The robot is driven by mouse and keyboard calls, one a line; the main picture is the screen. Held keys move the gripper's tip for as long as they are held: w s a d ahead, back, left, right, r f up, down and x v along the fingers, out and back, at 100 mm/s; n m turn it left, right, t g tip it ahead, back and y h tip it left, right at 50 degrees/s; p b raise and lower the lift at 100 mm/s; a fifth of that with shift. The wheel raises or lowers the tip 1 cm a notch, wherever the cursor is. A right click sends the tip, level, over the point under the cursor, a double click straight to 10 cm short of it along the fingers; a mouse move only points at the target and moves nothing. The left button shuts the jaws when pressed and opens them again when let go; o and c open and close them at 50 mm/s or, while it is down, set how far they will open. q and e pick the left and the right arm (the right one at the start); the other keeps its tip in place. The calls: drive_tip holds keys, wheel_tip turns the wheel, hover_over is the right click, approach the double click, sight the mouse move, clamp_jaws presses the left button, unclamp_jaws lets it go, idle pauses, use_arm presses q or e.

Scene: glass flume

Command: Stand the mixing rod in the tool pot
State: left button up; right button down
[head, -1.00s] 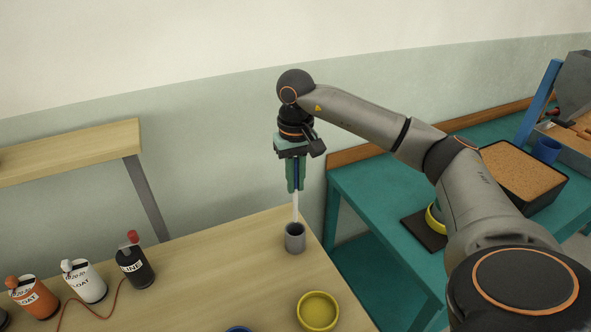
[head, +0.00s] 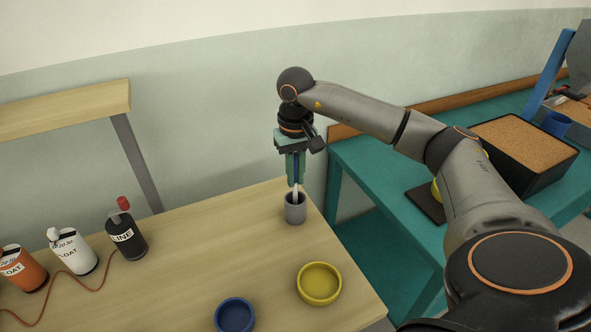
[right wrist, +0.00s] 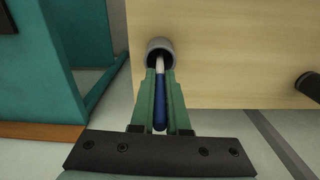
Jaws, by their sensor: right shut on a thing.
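The tool pot (head: 295,210) is a grey cylinder standing upright near the back right corner of the wooden table; it also shows in the right wrist view (right wrist: 160,44). The mixing rod (head: 296,194) has a white shaft and a blue handle (right wrist: 160,108). My right gripper (head: 296,182) is above the pot, its green fingers shut on the rod's blue handle. The rod points down and its white lower end reaches into the pot's mouth. Its tip is hidden by the pot wall, so I cannot tell whether it touches the bottom. My left gripper is not in view.
A yellow dish (head: 319,283) and a blue dish (head: 234,315) stand nearer on the wooden table (head: 200,240). Several bottles with a cord stand at left, including a black one (head: 126,236). A teal bench (head: 370,185) with a soil-filled tray (head: 524,148) is at right.

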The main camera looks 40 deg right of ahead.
drive_tip(key=shift+f, duration=0.1)
drive_tip(key=c, duration=0.8)
unclamp_jaws()
drive_tip(key=shift+c, duration=0.2)
wheel_tip(320, 180, up, 13)
drive_tip(key=shift+f+p, duration=0.2)
drive_tip(key=shift+p, duration=0.35)
drive_tip(key=shift+s+f, duration=0.1)
